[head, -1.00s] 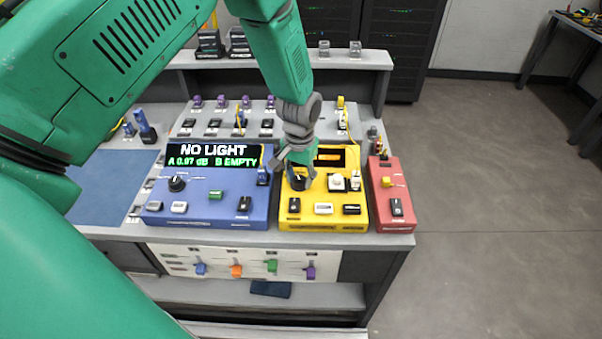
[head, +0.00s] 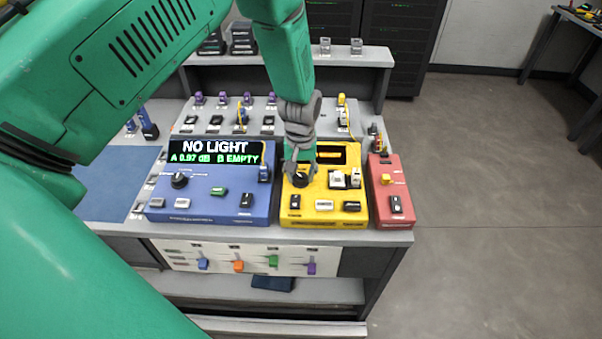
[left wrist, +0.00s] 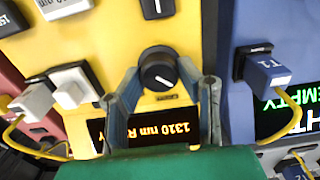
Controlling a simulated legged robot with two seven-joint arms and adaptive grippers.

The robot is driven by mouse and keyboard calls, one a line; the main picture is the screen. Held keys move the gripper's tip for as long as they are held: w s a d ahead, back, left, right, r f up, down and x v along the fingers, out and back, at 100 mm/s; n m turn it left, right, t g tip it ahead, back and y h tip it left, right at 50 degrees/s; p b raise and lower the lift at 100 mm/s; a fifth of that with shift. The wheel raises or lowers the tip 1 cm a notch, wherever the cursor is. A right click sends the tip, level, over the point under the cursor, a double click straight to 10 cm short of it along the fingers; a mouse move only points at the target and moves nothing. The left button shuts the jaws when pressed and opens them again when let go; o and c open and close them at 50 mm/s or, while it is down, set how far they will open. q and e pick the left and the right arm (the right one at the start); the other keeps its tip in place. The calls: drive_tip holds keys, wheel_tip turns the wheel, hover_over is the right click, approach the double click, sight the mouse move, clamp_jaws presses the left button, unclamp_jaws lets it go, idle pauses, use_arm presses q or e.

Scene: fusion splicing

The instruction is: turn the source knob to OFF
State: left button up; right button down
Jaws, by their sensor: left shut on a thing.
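The yellow source box (head: 322,213) stands on the bench between the blue and red boxes. Its black round knob (head: 300,180) is at the box's upper left, and it also shows in the left wrist view (left wrist: 158,70) with a white pointer mark. My left gripper (head: 299,173) reaches down from above, with its fingers on either side of the knob, shut on it. In the left wrist view, my left gripper (left wrist: 160,85) frames the knob. The box display (left wrist: 160,128) reads upside down "1310 nm", partly hidden by my gripper. My right gripper is not in view.
The blue meter box (head: 215,207) at left shows "NO LIGHT" and has its own black knob (head: 179,180). White connectors (head: 345,178) sit right of the source knob. The red box (head: 390,200) is at far right. The floor to the right is clear.

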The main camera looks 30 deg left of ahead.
sight(301, 176)
use_arm(q)
drive_tip(key=shift+s+d+f, duration=0.15)
drive_tip(key=shift+s+f, duration=0.1)
drive_tip(key=shift+s, duration=0.1)
drive_tip(key=o, duration=1.1)
drive_tip(key=shift+o, duration=0.2)
drive_tip(key=shift+w, duration=0.2)
drive_tip(key=shift+r, duration=0.1)
drive_tip(key=shift+r, duration=0.15)
wheel_tip(301, 176, up, 12)
drive_tip(key=shift+f, duration=0.25)
drive_tip(key=shift+w, duration=0.1)
